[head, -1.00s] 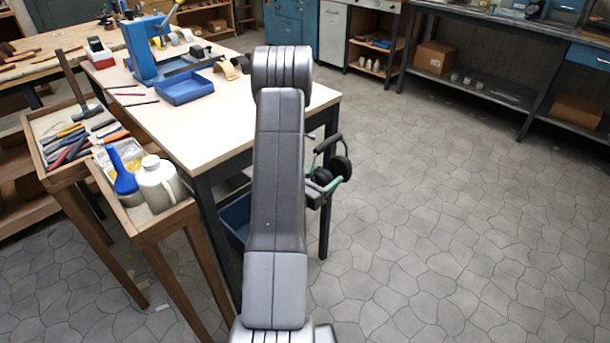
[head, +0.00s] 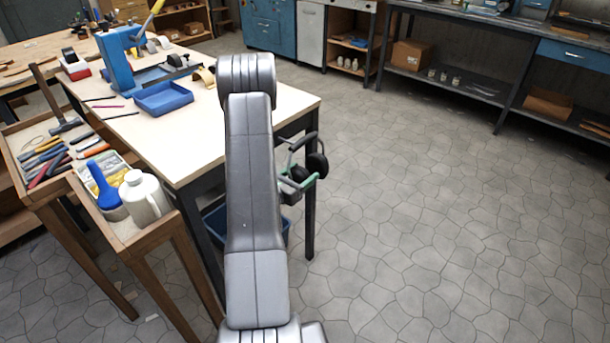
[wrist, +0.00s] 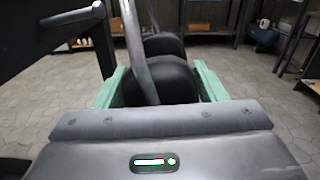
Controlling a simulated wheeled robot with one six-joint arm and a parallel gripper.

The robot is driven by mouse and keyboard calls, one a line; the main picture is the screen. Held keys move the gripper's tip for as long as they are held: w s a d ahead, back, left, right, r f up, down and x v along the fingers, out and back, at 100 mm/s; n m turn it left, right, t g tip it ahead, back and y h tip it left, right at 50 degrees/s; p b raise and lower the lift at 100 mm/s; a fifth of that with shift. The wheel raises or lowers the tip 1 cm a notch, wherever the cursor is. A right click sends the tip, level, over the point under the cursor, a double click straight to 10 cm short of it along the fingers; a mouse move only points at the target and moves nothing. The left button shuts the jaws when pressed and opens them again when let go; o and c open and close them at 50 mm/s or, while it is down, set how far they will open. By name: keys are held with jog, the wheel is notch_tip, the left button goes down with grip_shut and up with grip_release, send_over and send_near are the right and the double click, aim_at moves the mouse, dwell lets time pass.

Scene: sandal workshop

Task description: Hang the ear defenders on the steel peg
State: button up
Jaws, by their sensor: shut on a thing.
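The ear defenders (head: 317,164) have black cups and a dark headband. They are held beside the right side of the pale-topped table, below its top. My gripper (head: 299,185) has green fingers and is shut on them. In the wrist view the black cups (wrist: 160,80) sit between the green fingers, with a grey band rising in front of them. A grey bar (wrist: 72,16) at upper left of the wrist view, by the table leg, may be the steel peg; I cannot tell surely. The ear defenders appear apart from it. My arm hides part of the table edge.
The table (head: 200,140) carries a blue tray (head: 163,98) and a blue press (head: 117,62). A blue bin (head: 215,222) is underneath. Wooden stands with tools and a white jug (head: 143,197) are at left. The floor at right is clear up to the benches.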

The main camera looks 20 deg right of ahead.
jog(key=w+a+f, duration=0.1)
jog(key=w+a, duration=0.2)
jog(key=w, duration=0.2)
jog(key=shift+w+a+f, duration=0.15)
jog(key=shift+w+a, duration=0.2)
jog(key=shift+a, duration=0.05)
dwell(0.4)
dwell(0.7)
jog(key=o, duration=1.2)
